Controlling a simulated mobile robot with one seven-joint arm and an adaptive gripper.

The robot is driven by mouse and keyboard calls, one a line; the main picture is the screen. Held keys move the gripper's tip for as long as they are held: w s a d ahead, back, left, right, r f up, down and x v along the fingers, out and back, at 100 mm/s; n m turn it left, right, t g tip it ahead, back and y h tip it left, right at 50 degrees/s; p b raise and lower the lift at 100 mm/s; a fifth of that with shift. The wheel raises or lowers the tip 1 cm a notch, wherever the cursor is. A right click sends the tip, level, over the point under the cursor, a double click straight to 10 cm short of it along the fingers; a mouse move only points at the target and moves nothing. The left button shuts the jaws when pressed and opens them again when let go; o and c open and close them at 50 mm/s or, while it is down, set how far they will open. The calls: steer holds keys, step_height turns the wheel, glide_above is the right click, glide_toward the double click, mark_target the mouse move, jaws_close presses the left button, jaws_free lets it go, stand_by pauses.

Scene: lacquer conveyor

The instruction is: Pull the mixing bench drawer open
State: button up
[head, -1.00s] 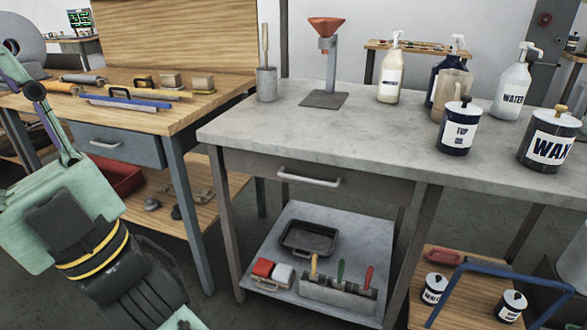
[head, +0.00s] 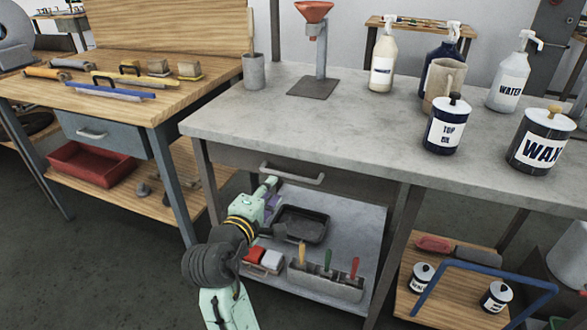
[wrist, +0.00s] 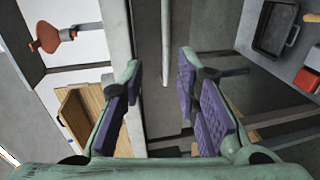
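The grey mixing bench (head: 340,110) has a grey drawer (head: 350,185) under its top, and the drawer looks shut. Its pale bar handle (head: 292,173) shows at the front. In the wrist view the handle (wrist: 165,40) runs upright in the picture, between the two fingers and seemingly ahead of them. My gripper (head: 270,192) is just below and in front of the handle's left end. In the wrist view my gripper (wrist: 161,68) is open and empty, its purple pads apart. Whether any finger touches the handle I cannot tell.
Below the drawer, a shelf (head: 340,215) holds a black tray (head: 302,224) and a tool caddy (head: 326,280). A wooden bench (head: 165,105) stands left. Bottles and tins, including a wax tin (head: 540,140), stand on the mixing bench. A blue-handled cart (head: 485,268) is at right.

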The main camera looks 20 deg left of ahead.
mark_target(288, 177)
steer(key=shift+h, duration=0.3)
steer(key=w+f, duration=0.1)
steer(key=w, duration=0.2)
steer(key=w+f+p, duration=0.1)
steer(key=w, duration=0.3)
steer(key=w+d, duration=0.1)
steer(key=w, duration=0.2)
steer(key=shift+w+f, duration=0.3)
steer(key=shift+f, duration=0.1)
steer(key=shift+c, duration=0.4)
jaws_close()
